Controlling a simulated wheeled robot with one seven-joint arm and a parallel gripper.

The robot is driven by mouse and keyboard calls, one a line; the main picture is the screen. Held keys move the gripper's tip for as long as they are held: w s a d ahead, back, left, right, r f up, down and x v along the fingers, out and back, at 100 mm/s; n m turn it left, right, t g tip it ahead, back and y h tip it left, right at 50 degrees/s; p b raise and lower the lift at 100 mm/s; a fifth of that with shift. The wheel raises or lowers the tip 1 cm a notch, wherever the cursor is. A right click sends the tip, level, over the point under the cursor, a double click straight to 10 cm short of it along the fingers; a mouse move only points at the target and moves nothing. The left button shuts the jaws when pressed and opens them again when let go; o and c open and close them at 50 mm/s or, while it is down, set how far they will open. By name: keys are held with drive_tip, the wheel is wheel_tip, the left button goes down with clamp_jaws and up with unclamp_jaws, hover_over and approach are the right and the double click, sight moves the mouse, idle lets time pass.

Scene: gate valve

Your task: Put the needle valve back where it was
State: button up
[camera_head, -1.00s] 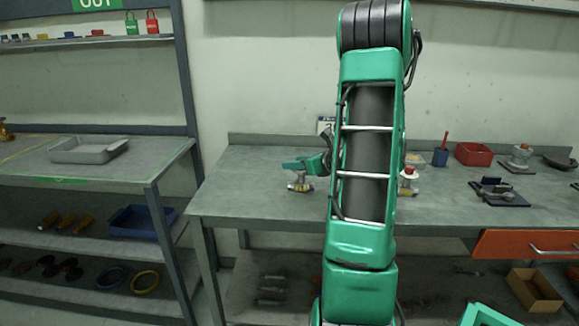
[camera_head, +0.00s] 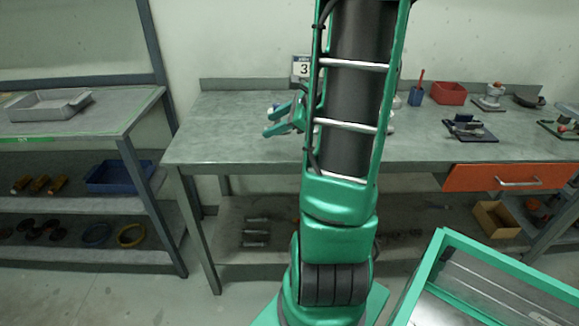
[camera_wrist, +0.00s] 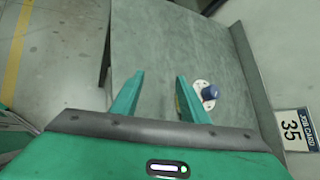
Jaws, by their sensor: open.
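My gripper (camera_head: 277,122) is above the left part of the grey workbench (camera_head: 215,135), with its fingers apart and nothing between them. In the wrist view my gripper (camera_wrist: 157,90) shows two teal fingers over bare benchtop. Just beyond the right finger, a valve-like part with a pale round flange and a blue cap (camera_wrist: 208,93) is on the bench, partly covered by that finger. I cannot tell for sure that it is the needle valve.
A job card (camera_wrist: 297,130) stands at the bench's back edge. To the right are a red bin (camera_head: 449,93), a blue cup (camera_head: 416,97) and a dark plate with a part (camera_head: 469,129). An orange drawer front (camera_head: 510,178) is below. A grey tray (camera_head: 48,105) sits on the left shelf.

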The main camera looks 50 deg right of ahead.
drive_tip(key=s+a+f+n+g, duration=0.3)
drive_tip(key=s+a+n+g, duration=0.35)
drive_tip(key=a+n, duration=0.5)
drive_tip(key=s+a+r+n+g+h, duration=0.1)
drive_tip(key=s+a+n+g, duration=0.3)
drive_tip(key=s+n, duration=0.7)
drive_tip(key=shift+s+a+r, duration=0.15)
drive_tip(key=shift+s+r, duration=0.4)
drive_tip(key=shift+s, duration=0.65)
